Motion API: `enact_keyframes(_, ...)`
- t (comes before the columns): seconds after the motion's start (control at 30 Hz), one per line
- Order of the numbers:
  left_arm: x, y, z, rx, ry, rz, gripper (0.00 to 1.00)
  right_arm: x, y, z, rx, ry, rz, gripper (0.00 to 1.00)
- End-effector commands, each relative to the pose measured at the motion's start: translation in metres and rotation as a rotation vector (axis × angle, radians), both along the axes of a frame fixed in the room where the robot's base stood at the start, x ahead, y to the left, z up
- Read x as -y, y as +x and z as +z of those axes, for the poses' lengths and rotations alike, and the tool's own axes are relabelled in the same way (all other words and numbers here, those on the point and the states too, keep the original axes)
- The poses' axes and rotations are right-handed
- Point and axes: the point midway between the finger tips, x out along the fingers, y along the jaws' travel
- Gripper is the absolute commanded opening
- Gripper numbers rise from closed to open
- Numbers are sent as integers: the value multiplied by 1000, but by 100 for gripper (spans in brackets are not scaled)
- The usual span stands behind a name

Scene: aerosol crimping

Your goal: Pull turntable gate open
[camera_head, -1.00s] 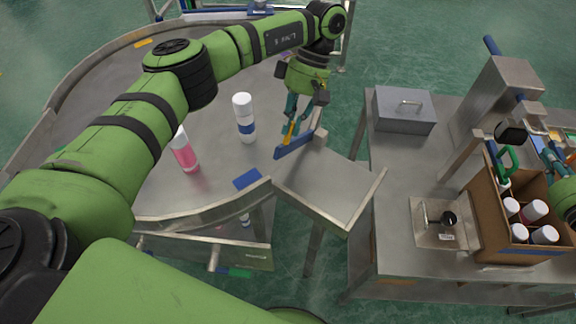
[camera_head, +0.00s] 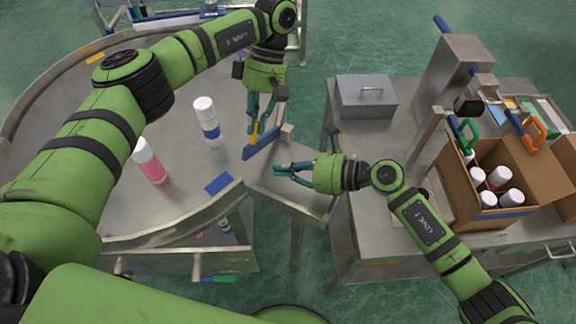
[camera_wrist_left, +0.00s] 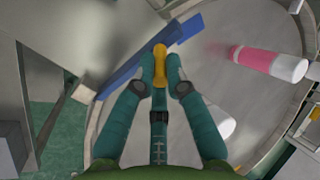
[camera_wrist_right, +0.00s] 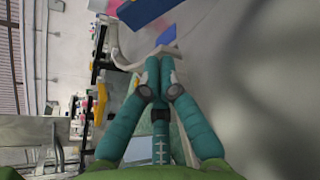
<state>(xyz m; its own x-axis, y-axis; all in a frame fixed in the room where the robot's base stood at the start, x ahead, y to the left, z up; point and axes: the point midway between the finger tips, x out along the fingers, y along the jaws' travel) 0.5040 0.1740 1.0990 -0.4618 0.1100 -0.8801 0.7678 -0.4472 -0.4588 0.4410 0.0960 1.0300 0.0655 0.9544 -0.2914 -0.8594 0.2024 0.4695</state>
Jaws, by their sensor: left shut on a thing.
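The turntable gate is a blue bar (camera_head: 262,143) with a yellow handle (camera_head: 255,130), at the right edge of the grey turntable (camera_head: 100,75). My left gripper (camera_head: 257,122) is above the gate, shut on the yellow handle. The left wrist view shows the handle (camera_wrist_left: 159,62) between the fingertips and the blue bar (camera_wrist_left: 135,68) behind them. My right gripper (camera_head: 278,172) is over the metal chute just in front of the gate. Its fingertips are together and hold nothing visible; the right wrist view shows them close (camera_wrist_right: 159,68).
A white-blue can (camera_head: 207,122) and a pink-white can (camera_head: 150,162) stand on the turntable. The chute (camera_head: 305,195) leads right to a bench with a grey box (camera_head: 366,97) and a cardboard box (camera_head: 455,200) holding several cans. A blue patch (camera_head: 219,184) lies near the turntable's front edge.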

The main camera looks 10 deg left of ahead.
Motion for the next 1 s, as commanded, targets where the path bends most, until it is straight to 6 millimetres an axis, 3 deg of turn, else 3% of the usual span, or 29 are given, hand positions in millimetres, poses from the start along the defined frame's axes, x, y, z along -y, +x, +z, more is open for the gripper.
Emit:
enact_keyframes(0.2, 0, -1, 0, -3, 1, -1, 0, -39, 3, -11, 1, 3, -1, 0)
enact_keyframes(0.4, 0, -1, -1, -3, 1, -1, 0, -60, 5, -18, 2, 0, -2, 0)
enact_keyframes(0.83, 0, -1, -1, -3, 1, -1, 0, -64, 6, -19, 1, -1, -3, 0)
enact_keyframes(1.0, 0, -1, -1, -3, 1, -1, 0, -62, 13, -5, -44, 12, -4, 0)
